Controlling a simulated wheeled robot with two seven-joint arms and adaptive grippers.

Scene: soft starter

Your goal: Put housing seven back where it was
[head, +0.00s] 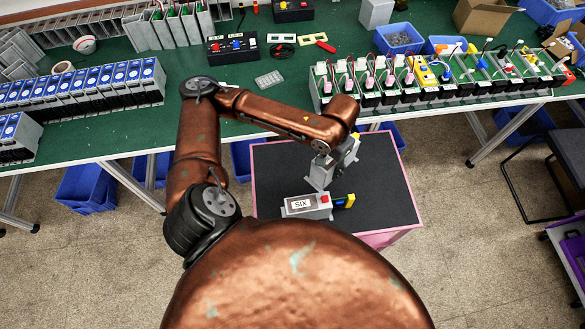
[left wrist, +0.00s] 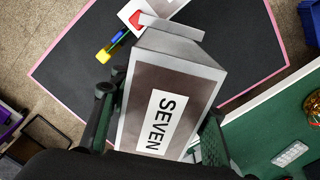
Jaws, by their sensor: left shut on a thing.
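Housing seven (left wrist: 180,85) is a grey box with a white SEVEN label that faces the left wrist camera. My left gripper (left wrist: 160,128) has a finger on either side of it and is shut on it. In the head view, housing seven (head: 347,157) is tilted over the back right part of a black-topped cart (head: 275,165) with pink edges; I cannot tell whether it touches the top. Housing six (head: 308,206), with a SIX label, a red button and a yellow and blue part, lies on the cart in front of it. My right gripper is not in view.
Behind the cart is a long green bench (head: 130,125). A row of blue-topped units (head: 90,85) stands on its left, and a row of wired housings (head: 440,85) on its right. A small grey tray (head: 269,79) lies between. Blue bins (head: 85,188) sit below.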

